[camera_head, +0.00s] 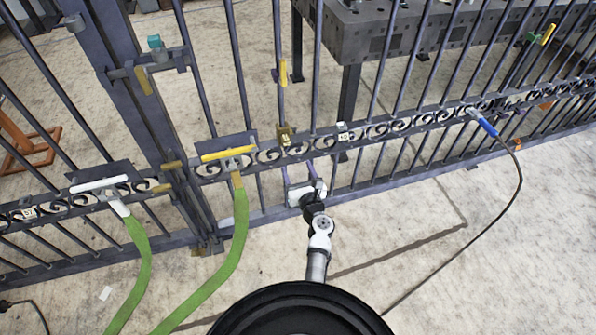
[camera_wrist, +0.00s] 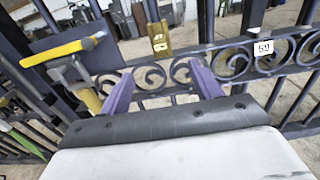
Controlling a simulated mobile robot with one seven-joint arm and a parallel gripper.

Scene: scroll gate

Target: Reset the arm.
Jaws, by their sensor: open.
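My gripper (camera_wrist: 162,86) is open, with its two purple fingers apart and nothing visible between them. In the wrist view the fingers point toward the scrollwork of the dark metal gate (camera_wrist: 230,58). In the head view my gripper (camera_head: 297,168) is in front of the gate's scroll band (camera_head: 375,133), just below it. My arm (camera_head: 318,240) reaches forward from the bottom middle. I cannot tell whether the fingertips touch the bars.
A yellow-handled valve (camera_head: 228,153) with a green hose is left of my gripper; a white-handled one (camera_head: 98,185) is farther left. A brass padlock (camera_head: 284,135) hangs close above. A blue-handled cable (camera_head: 488,128) is at right. Floor (camera_head: 480,250) in front is open.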

